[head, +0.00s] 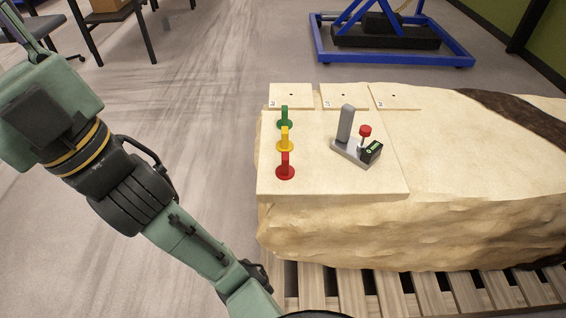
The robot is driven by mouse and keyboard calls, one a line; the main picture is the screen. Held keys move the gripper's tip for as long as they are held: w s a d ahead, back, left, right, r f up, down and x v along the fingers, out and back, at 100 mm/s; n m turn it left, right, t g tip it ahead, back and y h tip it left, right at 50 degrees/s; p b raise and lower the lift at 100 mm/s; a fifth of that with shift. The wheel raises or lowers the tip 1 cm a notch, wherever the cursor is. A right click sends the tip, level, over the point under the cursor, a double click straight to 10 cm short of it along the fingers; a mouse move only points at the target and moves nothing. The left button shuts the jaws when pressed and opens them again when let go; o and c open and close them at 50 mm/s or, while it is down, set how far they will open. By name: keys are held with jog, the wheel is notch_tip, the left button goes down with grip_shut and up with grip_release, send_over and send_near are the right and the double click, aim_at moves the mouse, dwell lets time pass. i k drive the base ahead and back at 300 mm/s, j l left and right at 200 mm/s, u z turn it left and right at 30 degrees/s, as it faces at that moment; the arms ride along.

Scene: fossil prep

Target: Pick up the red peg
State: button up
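The red peg (285,160) stands upright on the pale slab on top of the stone block, near its front left. It has a wider round red base. A yellow peg (285,137) stands just behind it, and a green peg (284,114) behind that, in one row. My green and black arm comes down from the left and leaves the picture at the bottom, left of the block. My gripper is not in view, so I cannot see its fingers. Nothing hides the red peg.
A grey fixture (352,150) with an upright post, a red knob and a small black display stands right of the pegs. Small plates with holes (345,96) line the slab's back edge. The stone block (400,230) rests on a wooden pallet (405,290).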

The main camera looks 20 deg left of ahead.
aim_at(285, 172)
jog(key=k+j+z, duration=0.15)
jog(key=j, duration=0.35)
jog(key=k+j+z, duration=0.15)
jog(key=j, duration=0.3)
jog(key=k+j+z, duration=0.15)
jog(key=j, duration=0.3)
jog(key=k+j+z, duration=0.1)
jog(key=j, duration=0.35)
jog(key=k+j+z, duration=0.15)
jog(key=k+j, duration=0.15)
jog(key=k+j+z, duration=0.15)
jog(key=j, duration=0.35)
jog(key=i+j, duration=0.1)
jog(key=i, duration=0.4)
